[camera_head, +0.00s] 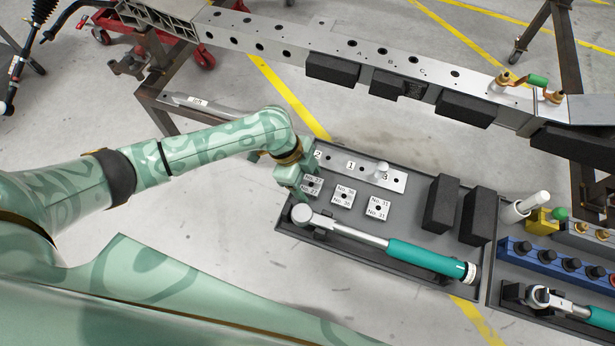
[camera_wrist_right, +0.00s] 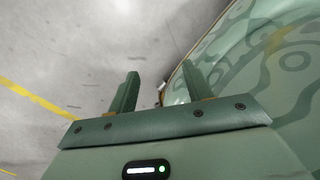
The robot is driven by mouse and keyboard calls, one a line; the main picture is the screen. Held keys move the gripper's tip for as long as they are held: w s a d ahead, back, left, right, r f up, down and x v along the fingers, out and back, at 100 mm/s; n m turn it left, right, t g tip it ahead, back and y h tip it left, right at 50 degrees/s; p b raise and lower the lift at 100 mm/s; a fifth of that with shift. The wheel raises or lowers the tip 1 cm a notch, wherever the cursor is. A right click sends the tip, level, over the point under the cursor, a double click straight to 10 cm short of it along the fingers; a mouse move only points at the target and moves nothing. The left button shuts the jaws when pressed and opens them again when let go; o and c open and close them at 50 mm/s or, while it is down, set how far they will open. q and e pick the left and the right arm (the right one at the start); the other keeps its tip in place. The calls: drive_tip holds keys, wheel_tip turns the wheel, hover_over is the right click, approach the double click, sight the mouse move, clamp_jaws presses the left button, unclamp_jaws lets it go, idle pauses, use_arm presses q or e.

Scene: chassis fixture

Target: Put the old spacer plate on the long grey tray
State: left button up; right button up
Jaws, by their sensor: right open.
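Several small square pale plates, each with a hole and printed numbers, are in a dark grey tray (camera_head: 372,262) in the head view. They are a left plate (camera_head: 312,185), a middle plate (camera_head: 344,196) and a right plate (camera_head: 377,208). I cannot tell which is the old spacer plate. My left gripper (camera_head: 303,187) points down at the tray's left end, beside the left plate and partly over it; its fingertips are too small to read. A long grey piece with a white label (camera_head: 197,102) lies left of the tray. My right gripper (camera_wrist_right: 158,88) is open and empty.
A silver bar marked 1, 2, 3 (camera_head: 398,181), a teal-handled wrench (camera_head: 430,260) and two black blocks (camera_head: 440,203) share the dark tray. A long metal beam (camera_head: 335,45) runs above. A blue holder (camera_head: 560,262) stands at the right.

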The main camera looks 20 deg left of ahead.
drive_tip(key=shift+d, duration=0.2)
use_arm(q)
drive_tip(key=shift+r, duration=0.1)
drive_tip(key=shift+a+r, duration=0.1)
drive_tip(key=shift+r, duration=0.3)
drive_tip(key=p+v, duration=0.5)
drive_tip(key=v, duration=0.6)
drive_tip(key=shift+r+p, duration=0.15)
drive_tip(key=shift+p, duration=0.25)
use_arm(e)
drive_tip(key=shift+t, duration=0.3)
drive_tip(key=r, duration=0.1)
drive_tip(key=w+r, duration=0.1)
drive_tip(key=r, duration=0.1)
drive_tip(key=w+a+r, duration=0.1)
drive_tip(key=r, duration=0.1)
drive_tip(key=shift+w, duration=0.2)
use_arm(q)
drive_tip(key=shift+a, duration=0.1)
use_arm(e)
drive_tip(key=shift+d, duration=0.2)
